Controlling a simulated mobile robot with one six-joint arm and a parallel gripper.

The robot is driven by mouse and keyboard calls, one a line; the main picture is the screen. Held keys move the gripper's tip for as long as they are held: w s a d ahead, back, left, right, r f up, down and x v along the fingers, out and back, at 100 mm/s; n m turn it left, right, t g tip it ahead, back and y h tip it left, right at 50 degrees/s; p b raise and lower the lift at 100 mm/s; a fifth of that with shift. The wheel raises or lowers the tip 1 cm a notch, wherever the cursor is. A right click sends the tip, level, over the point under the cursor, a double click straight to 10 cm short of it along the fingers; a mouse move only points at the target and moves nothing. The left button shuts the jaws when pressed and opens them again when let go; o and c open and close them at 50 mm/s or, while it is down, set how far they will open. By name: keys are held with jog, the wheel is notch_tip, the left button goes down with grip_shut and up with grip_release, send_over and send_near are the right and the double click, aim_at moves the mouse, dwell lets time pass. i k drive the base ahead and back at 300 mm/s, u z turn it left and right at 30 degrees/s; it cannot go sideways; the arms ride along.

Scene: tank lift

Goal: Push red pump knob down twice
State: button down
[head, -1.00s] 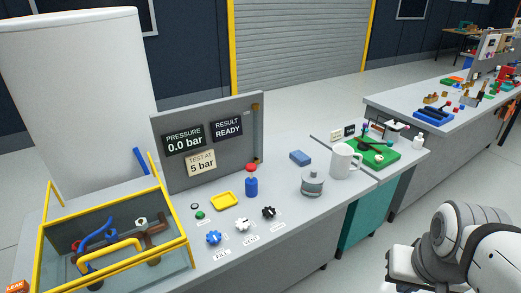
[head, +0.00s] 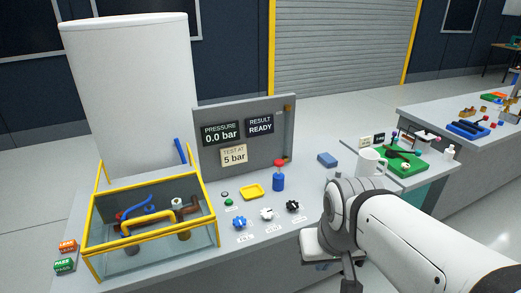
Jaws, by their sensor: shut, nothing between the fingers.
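The red pump knob (head: 279,163) sits on top of an upright blue pump body (head: 278,182). The pump stands on the grey bench, just in front of the right end of the grey display panel (head: 243,140). The panel reads pressure 0.0 bar, result ready, test at 5 bar. My white arm comes in from the lower right, and its wrist end is to the right of and nearer than the pump, clear of the knob. I cannot make out my gripper's fingers in this view. Nothing touches the knob.
A yellow-framed tank (head: 95,222) is at the left. A blue block (head: 327,159) and white mug (head: 370,161) stand to the right. The grey can is hidden now.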

aim_at(279, 164)
jog(key=z, duration=0.05)
jog(key=i, duration=1)
jog(key=u, duration=0.05)
